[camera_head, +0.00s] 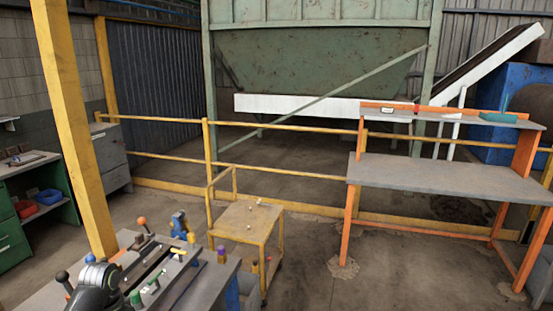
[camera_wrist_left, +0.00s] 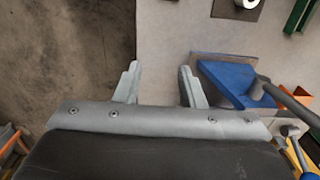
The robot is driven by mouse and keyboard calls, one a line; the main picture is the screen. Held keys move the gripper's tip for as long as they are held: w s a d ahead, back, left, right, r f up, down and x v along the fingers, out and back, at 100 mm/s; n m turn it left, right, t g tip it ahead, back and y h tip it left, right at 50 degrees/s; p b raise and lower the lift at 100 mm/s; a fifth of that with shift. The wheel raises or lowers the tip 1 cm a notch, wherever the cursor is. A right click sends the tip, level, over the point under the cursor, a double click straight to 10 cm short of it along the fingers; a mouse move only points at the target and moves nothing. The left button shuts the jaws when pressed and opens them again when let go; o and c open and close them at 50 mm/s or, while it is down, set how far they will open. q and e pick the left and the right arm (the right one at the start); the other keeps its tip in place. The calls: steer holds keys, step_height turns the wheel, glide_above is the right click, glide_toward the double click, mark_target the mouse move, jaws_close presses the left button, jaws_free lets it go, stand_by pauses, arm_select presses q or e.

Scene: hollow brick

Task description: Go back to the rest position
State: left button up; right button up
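My left gripper (camera_wrist_left: 159,70) shows in the left wrist view with its two grey fingers apart and nothing between them. It is over the edge of a pale grey bench top (camera_wrist_left: 165,35), with the floor to the left. Part of my left arm shows at the lower left of the head view; its fingers cannot be made out there. My right gripper is in neither view. No hollow brick can be made out in either view.
A workbench with coloured knobs and levers (camera_head: 150,275) stands at the lower left, beside a yellow post (camera_head: 75,125). In the wrist view, a blue fixture (camera_wrist_left: 228,82) is close to the right finger. A yellow cart (camera_head: 240,222) and an orange-legged table (camera_head: 450,178) stand beyond.

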arm_select(q)
steer(key=s+d+f+t, duration=0.1)
steer(key=s+d+f, duration=0.2)
steer(key=s+f, duration=0.5)
steer(key=s+d+r+n+t+y, duration=0.1)
steer(key=s+d+r+n+t, duration=0.15)
steer(key=s, duration=0.95)
steer(key=s+d+r+n+t+y, duration=0.1)
steer(key=s+d+r+n, duration=0.15)
steer(key=s, duration=0.95)
step_height(320, 180, down, 32)
steer(key=a+g+b, duration=0.2)
steer(key=b, duration=0.6)
steer(key=s+d+f+b, duration=0.1)
steer(key=s+f+b, duration=0.2)
steer(key=s+f, duration=0.4)
steer(key=s+f+g+h+b, duration=0.1)
steer(key=s+f+b, duration=0.2)
steer(key=s+f, duration=0.5)
step_height(320, 180, down, 8)
steer(key=shift+s+d+r+m, duration=0.1)
steer(key=shift+s+d+m, duration=0.15)
steer(key=shift+d+m, duration=0.15)
steer(key=shift+c, duration=0.3)
